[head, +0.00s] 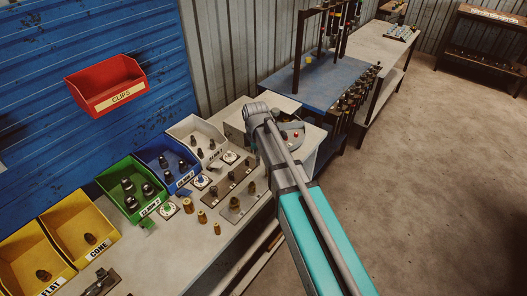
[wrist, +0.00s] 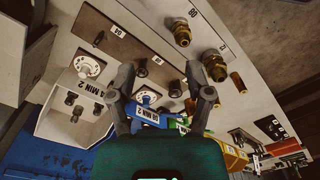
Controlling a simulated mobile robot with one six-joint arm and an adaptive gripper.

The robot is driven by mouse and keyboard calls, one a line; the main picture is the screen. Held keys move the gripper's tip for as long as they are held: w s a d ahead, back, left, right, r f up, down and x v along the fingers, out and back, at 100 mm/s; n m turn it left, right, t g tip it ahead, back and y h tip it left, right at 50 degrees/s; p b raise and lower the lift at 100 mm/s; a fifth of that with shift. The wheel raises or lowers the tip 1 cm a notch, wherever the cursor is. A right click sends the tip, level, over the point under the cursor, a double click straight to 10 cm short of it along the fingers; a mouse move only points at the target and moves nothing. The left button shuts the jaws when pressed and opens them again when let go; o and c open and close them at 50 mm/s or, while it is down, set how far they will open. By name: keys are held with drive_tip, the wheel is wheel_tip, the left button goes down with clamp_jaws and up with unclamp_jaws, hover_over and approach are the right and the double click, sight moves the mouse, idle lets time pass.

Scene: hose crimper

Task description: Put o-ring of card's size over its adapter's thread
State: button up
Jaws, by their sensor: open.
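Two brass adapters stand on a pale plate in the wrist view, one at the top (wrist: 182,32) and a larger one (wrist: 214,65) below it. In the head view, brass adapters (head: 234,204) stand on the grey plate, with loose brass pieces (head: 202,217) beside it. Round white discs (head: 229,157) lie before the bins; one shows in the wrist view (wrist: 89,66). I cannot make out an o-ring for certain, nor tell which label is the card. My gripper (wrist: 160,78) is open and empty, above the bench plates; my wrist hides it in the head view.
White (head: 197,137), blue (head: 165,162), green (head: 130,187) and yellow (head: 80,228) bins line the bench's back, holding dark fittings. A dark plate (head: 222,187) bears small dark fittings. A red clips bin (head: 105,85) hangs on the wall. A blue table with hanging tools (head: 317,84) stands beyond.

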drive_tip(key=shift+s+a+r+p, duration=0.4)
drive_tip(key=shift+s+a+r, duration=0.1)
drive_tip(key=shift+s+a, duration=0.25)
drive_tip(key=shift+s+a+r+p, duration=0.4)
drive_tip(key=shift+s+a, duration=0.25)
drive_tip(key=shift+s, duration=0.2)
drive_tip(key=s+d+f+m+b, duration=0.2)
drive_tip(key=s+d+m, duration=0.4)
drive_tip(key=d+m, duration=0.3)
drive_tip(key=s+d+f+m+b, duration=0.2)
drive_tip(key=s+d+m, duration=0.4)
drive_tip(key=d+m, duration=0.4)
drive_tip(key=d, duration=0.2)
drive_tip(key=shift+d, duration=0.3)
drive_tip(key=shift+f, duration=0.1)
drive_tip(key=shift+c, duration=0.6)
